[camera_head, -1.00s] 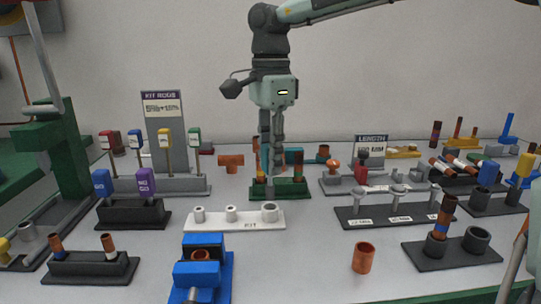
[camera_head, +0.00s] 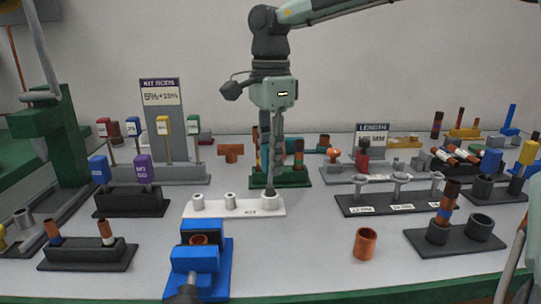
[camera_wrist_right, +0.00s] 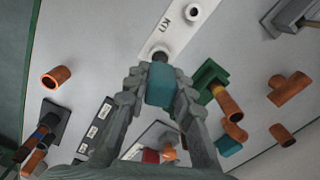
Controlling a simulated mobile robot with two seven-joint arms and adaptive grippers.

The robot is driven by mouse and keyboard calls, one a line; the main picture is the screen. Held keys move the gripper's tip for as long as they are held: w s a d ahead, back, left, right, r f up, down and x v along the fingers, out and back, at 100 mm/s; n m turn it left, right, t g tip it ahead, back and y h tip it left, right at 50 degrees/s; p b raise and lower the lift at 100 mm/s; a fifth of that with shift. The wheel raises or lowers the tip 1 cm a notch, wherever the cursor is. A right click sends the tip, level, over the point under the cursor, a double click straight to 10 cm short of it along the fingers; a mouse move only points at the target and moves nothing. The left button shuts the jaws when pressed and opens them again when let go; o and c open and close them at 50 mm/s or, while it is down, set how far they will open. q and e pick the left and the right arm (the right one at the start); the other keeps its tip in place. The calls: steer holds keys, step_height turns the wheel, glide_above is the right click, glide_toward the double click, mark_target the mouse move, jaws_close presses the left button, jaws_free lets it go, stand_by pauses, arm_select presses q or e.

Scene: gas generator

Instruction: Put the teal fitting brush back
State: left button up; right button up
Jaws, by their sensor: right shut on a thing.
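My right gripper (camera_wrist_right: 160,95) is shut on the teal fitting brush (camera_wrist_right: 160,82), whose teal body shows between the fingers in the right wrist view. In the head view the right gripper (camera_head: 271,180) points straight down over the right end of the white KIT rack (camera_head: 214,210). The lower end of the gripper and brush overlaps the rack's largest ring; I cannot tell whether it is inside. The KIT rack and its ring (camera_wrist_right: 160,52) also show in the right wrist view. A green rack (camera_head: 292,180) with brown-topped pieces stands just behind. My left gripper is out of view.
A blue vise (camera_head: 205,268) stands in front, with a loose copper ring (camera_head: 365,244) to its right. A dark rack with several grey pegs (camera_head: 395,205) stands right of the KIT rack. Black stands (camera_head: 130,203) are at left. Bare table lies between them.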

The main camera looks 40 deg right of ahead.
steer(key=shift+f+b, duration=0.55)
steer(key=shift+f, duration=0.45)
steer(key=o, duration=1.1)
steer(key=shift+c, duration=0.2)
steer(key=shift+r, duration=0.15)
step_height(320, 180, up, 12)
steer(key=shift+f, duration=0.1)
